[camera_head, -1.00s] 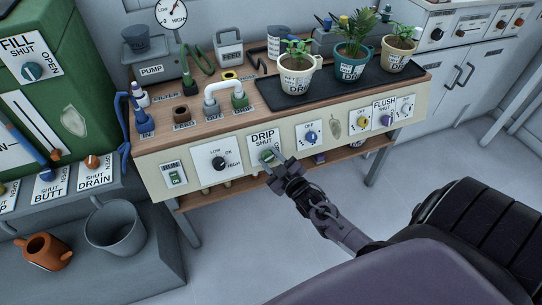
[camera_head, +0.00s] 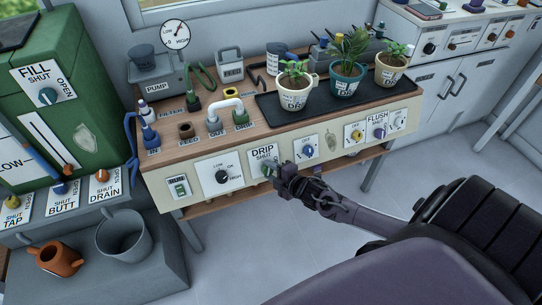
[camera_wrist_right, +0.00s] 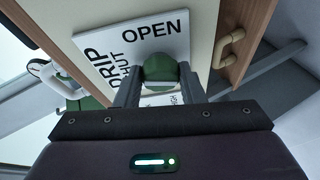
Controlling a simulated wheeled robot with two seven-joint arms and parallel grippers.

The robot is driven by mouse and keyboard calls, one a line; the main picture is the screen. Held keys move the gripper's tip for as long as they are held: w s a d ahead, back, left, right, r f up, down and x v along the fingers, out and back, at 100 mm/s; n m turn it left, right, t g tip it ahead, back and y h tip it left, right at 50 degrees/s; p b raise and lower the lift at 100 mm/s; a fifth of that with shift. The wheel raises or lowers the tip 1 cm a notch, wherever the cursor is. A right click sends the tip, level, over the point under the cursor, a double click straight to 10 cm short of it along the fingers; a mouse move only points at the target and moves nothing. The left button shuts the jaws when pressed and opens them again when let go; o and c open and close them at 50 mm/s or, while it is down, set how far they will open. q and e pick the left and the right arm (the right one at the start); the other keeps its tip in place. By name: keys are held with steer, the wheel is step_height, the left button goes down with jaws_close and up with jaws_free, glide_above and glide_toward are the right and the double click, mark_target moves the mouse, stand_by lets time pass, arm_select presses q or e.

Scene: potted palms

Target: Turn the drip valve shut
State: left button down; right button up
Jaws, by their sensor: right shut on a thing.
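The drip valve is a green knob (camera_wrist_right: 160,70) on a white plate (camera_wrist_right: 138,38) lettered DRIP, SHUT and OPEN, on the front panel of the bench. In the head view the DRIP plate (camera_head: 263,153) is at the middle of the panel, with the knob mostly hidden by my gripper. My right gripper (camera_head: 272,170) reaches it from the lower right. In the right wrist view its two fingers (camera_wrist_right: 160,88) are closed on either side of the knob. The knob's pointer and exact angle are hidden. My left gripper does not show.
A low/high dial (camera_head: 222,176) is left of the plate, and an off knob (camera_head: 307,148) is to its right. Potted plants stand on a black tray (camera_head: 270,113) above. A pump (camera_head: 155,86), hoses and a green tank (camera_head: 90,130) are at the left. Floor before the bench is open.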

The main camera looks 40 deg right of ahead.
steer(key=shift+n+g+p, duration=0.6)
steer(key=shift+n+p, duration=0.1)
steer(key=shift+n, duration=0.8)
steer(key=o, duration=1)
steer(key=shift+p+v, duration=0.5)
steer(key=shift+v, duration=3.45)
steer(key=shift+a, duration=0.1)
